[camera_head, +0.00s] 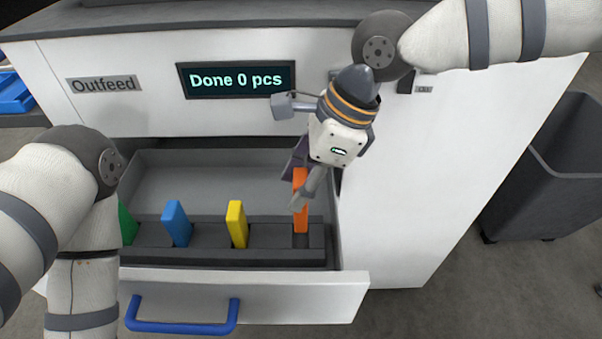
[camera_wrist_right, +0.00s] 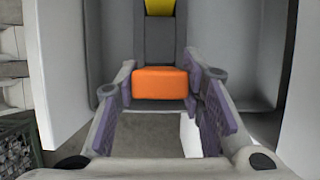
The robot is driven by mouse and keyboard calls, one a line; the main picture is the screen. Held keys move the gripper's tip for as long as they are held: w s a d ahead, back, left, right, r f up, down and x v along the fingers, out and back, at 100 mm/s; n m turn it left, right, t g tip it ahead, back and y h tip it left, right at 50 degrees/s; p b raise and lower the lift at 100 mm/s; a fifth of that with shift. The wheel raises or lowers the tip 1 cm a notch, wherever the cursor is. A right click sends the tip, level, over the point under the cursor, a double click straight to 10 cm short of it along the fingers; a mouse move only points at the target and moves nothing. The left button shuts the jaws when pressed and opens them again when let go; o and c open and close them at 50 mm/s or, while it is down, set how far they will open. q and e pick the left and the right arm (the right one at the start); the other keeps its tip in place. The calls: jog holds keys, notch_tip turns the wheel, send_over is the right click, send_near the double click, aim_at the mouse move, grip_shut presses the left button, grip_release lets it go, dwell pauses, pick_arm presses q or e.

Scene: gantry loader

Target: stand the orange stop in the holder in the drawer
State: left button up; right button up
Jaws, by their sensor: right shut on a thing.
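The orange stop (camera_head: 301,215) is upright at the right end of the dark holder (camera_head: 205,256) in the open drawer. Its lower end is at the rightmost slot; I cannot tell how far it sits inside. My right gripper (camera_head: 300,190) comes from above and is shut on the stop's upper part, hiding some of it. In the right wrist view the orange stop (camera_wrist_right: 160,82) is between the two purple pads of the gripper (camera_wrist_right: 162,100). My left arm shows at the left, but its gripper is out of view.
Green (camera_head: 127,224), blue (camera_head: 176,223) and yellow (camera_head: 237,224) stops stand in the holder to the left. The drawer front has a blue handle (camera_head: 182,326). The display (camera_head: 236,80) reads "Done 0 pcs". A grey bin (camera_head: 545,185) stands at the right.

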dwell(0.4)
pick_arm(q)
jog(key=shift+s+f, duration=0.15)
pick_arm(e)
jog(key=shift+f, duration=1.1)
jog(key=shift+f, duration=0.1)
pick_arm(q)
jog(key=shift+s+f+b, duration=0.15)
jog(key=shift+f+b, duration=0.05)
jog(key=shift+b, duration=0.1)
pick_arm(e)
jog(key=shift+f, duration=1)
jog(key=shift+f, duration=0.1)
pick_arm(q)
jog(key=shift+s+f, duration=0.2)
pick_arm(e)
jog(key=shift+f, duration=0.95)
jog(key=shift+f, duration=0.1)
jog(key=shift+f, duration=0.5)
